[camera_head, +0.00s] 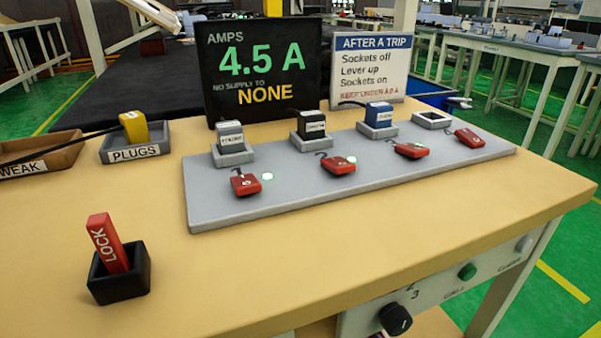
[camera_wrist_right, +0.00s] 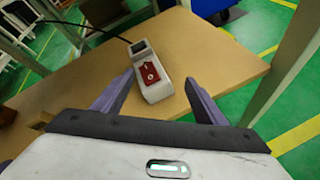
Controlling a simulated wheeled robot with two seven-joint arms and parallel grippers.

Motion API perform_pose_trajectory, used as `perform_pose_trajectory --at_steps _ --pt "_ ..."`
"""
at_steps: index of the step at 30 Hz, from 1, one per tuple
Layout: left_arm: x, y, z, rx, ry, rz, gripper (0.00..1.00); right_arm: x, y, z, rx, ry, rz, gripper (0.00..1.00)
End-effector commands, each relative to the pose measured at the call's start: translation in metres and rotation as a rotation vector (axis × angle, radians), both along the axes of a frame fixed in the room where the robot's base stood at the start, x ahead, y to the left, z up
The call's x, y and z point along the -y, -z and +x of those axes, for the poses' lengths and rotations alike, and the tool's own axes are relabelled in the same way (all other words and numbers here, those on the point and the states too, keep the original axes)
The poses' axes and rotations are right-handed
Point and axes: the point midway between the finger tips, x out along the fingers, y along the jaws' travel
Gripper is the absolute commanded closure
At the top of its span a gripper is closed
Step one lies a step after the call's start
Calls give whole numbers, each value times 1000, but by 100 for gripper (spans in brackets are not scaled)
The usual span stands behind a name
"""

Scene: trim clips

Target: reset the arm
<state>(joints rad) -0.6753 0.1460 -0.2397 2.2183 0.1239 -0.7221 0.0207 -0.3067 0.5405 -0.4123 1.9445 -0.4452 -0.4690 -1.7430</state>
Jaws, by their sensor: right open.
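In the head view a grey socket board (camera_head: 330,189) lies on the bench with a row of sockets and red switches. Green lights show beside several switches. A black display (camera_head: 265,107) reads 4.5 A and "NO SUPPLY TO NONE". My right gripper (camera_wrist_right: 152,84) is open and empty in the right wrist view. Beyond its fingertips is a pale block (camera_wrist_right: 153,87) with a red switch (camera_wrist_right: 149,73). My left gripper is not in view.
A red LOCK piece (camera_head: 106,243) leans in a black holder (camera_head: 120,287). A yellow plug (camera_head: 134,126) sits in the PLUGS tray (camera_head: 155,154). The front panel (camera_head: 430,301) carries a black knob (camera_head: 395,319) and a green button (camera_head: 467,271). The bench front is mostly clear.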

Motion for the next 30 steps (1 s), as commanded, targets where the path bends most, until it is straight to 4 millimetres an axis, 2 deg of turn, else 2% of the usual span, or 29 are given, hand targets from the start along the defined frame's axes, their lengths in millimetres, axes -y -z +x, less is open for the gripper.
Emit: perform_pose_trajectory --at_steps 1,6,9,12,18,27,30 --pt "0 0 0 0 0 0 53 2 -3 -7 -58 132 153 34" --pt "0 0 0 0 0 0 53 18 -3 -43 -262 650 696 34" --pt "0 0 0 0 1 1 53 21 -1 -72 -360 952 977 34" --pt "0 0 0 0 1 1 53 22 -1 -100 -426 1207 1184 34" --pt "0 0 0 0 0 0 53 18 -3 -143 -494 1582 1439 34" --pt "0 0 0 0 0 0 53 8 -12 -197 -525 2044 1666 34" --pt "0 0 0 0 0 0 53 -4 -3 -183 -556 1961 1719 34"
